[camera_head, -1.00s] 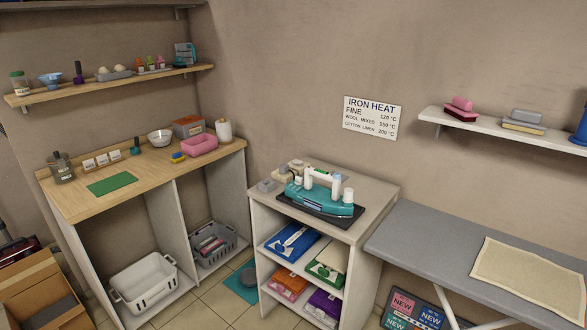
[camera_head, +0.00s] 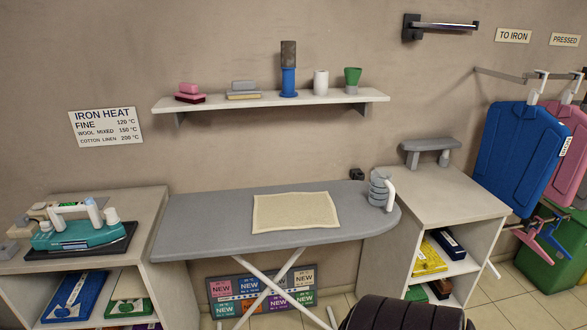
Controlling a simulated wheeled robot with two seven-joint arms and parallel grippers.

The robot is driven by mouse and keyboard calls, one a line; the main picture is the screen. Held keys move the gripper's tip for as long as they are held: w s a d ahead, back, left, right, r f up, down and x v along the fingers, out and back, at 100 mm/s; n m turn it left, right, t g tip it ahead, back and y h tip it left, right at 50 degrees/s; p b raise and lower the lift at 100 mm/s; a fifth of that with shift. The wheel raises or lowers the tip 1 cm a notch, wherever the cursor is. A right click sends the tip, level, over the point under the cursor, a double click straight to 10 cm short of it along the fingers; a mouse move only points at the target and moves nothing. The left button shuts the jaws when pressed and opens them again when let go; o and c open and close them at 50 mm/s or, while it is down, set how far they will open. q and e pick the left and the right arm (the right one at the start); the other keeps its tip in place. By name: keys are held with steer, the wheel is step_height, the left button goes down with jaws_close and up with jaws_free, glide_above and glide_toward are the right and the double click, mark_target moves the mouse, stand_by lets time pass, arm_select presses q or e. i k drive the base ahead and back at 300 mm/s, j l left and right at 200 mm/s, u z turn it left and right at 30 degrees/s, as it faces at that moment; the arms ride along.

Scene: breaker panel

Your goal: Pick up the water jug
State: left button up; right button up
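A grey jug with a white handle (camera_head: 380,189), which looks like the water jug, stands upright at the right end of the grey ironing board (camera_head: 190,240). Its handle faces right. Neither of my grippers is in view.
A beige cloth (camera_head: 296,212) lies on the board left of the jug. A white cabinet (camera_head: 465,197) with a small grey sleeve board (camera_head: 427,147) stands to the right. A teal iron station (camera_head: 80,232) is at left. A dark rounded object (camera_head: 405,314) is at the bottom edge. A wall shelf (camera_head: 220,104) hangs above.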

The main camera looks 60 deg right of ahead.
mark_target(382, 188)
steer(key=z, duration=2.55)
